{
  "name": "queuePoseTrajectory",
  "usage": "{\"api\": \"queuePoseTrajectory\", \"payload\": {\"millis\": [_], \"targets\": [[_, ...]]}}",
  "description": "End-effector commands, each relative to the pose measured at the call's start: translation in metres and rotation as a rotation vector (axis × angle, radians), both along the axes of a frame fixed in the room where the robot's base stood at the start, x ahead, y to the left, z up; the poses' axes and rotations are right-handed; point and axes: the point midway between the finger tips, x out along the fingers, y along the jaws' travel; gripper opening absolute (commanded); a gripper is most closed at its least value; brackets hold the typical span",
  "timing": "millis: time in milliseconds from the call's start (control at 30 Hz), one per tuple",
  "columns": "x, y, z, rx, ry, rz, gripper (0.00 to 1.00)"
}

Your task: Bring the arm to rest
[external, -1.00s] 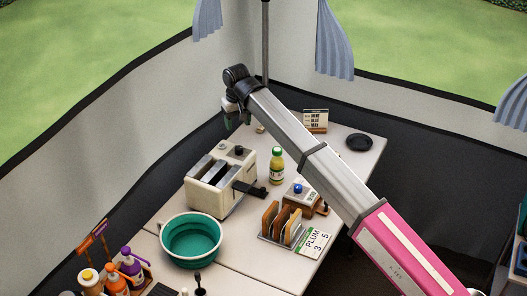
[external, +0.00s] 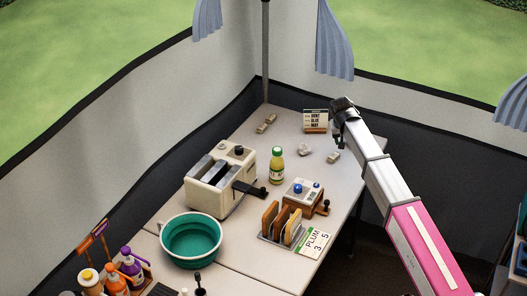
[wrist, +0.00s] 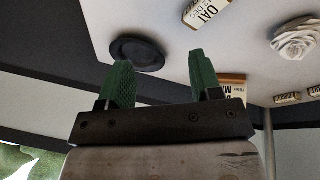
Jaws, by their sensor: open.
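My gripper (external: 339,139) is at the end of my arm, over the right edge of the table near the menu sign (external: 316,121). In the wrist view the two green fingers of my gripper (wrist: 158,72) stand wide apart with nothing between them. Beyond them lie a round black dish (wrist: 138,53) and a small block lettered OAT (wrist: 206,12). The dish is hidden behind my arm in the external view. The block appears there as a small pale piece (external: 333,157).
The table (external: 246,236) holds a toaster (external: 222,179), a teal bowl (external: 192,240), a bottle (external: 277,166), a box with blue buttons (external: 303,192) and a toast rack (external: 282,224). A white paper rose (external: 304,150) lies near the sign. Open floor is right of the table.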

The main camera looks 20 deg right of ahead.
Motion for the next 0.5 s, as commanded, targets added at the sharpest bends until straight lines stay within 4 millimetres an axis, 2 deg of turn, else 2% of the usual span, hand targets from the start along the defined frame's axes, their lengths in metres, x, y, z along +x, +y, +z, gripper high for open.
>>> {"api": "queuePoseTrajectory", "payload": {"millis": [33, 100, 200, 300, 500], "targets": [[-0.013, -0.033, -0.013, -0.02, -0.009, -0.03, 0.59], [-0.022, -0.067, -0.026, -0.046, -0.022, -0.059, 0.59], [-0.034, -0.105, -0.039, -0.074, -0.035, -0.09, 0.59], [-0.045, -0.135, -0.05, -0.098, -0.045, -0.114, 0.59], [-0.069, -0.181, -0.069, -0.136, -0.057, -0.148, 0.59]]}}
